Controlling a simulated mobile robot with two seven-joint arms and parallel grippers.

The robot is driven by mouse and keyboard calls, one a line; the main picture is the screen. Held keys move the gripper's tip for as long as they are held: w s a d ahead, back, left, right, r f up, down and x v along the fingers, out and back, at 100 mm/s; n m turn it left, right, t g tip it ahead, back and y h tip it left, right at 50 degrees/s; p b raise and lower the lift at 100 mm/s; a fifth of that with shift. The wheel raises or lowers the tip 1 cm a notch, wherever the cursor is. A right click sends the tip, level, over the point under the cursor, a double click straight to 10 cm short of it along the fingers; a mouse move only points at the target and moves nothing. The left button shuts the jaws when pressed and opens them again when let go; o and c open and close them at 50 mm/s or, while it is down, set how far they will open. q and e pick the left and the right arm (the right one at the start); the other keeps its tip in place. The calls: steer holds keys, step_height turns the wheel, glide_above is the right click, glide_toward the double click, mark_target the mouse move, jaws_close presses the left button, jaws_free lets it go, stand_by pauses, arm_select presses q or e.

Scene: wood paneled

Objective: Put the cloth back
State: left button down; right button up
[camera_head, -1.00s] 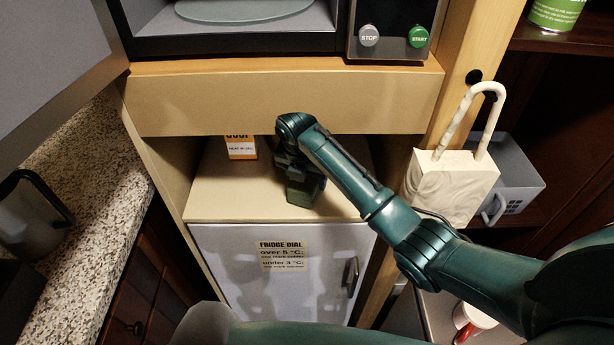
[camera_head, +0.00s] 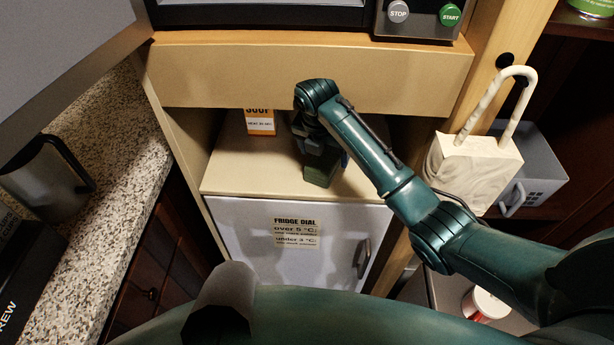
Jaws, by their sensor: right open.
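I cannot make out a cloth in this view. My right gripper (camera_head: 321,166) reaches into the open shelf space (camera_head: 238,178) above the small white fridge and points down near the shelf surface. Its jaws are open, though the arm partly hides them. A dull green block shape shows at its tip; I cannot tell whether it is part of the gripper or a separate thing. My left gripper is not in view.
An orange and white soup box (camera_head: 260,123) stands left of my right gripper. The white fridge (camera_head: 290,240) is below, a microwave (camera_head: 270,15) above. A marbled block with a loop handle (camera_head: 470,165) is at right. A dark jug (camera_head: 45,180) stands on the speckled counter.

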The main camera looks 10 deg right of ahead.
steer(key=s+a, duration=0.8)
steer(key=s, duration=0.2)
steer(key=s+f+m+t+y, duration=0.3)
steer(key=s+f+m+y, duration=0.15)
steer(key=f+m, duration=0.7)
steer(key=s+d+f+m+t, duration=0.3)
steer(key=s+d+m, duration=0.5)
steer(key=s+m, duration=0.3)
steer(key=m+t, duration=0.1)
steer(key=m, duration=0.2)
steer(key=shift+f+t, duration=0.15)
steer(key=shift+t, duration=0.25)
steer(key=shift+s, duration=0.1)
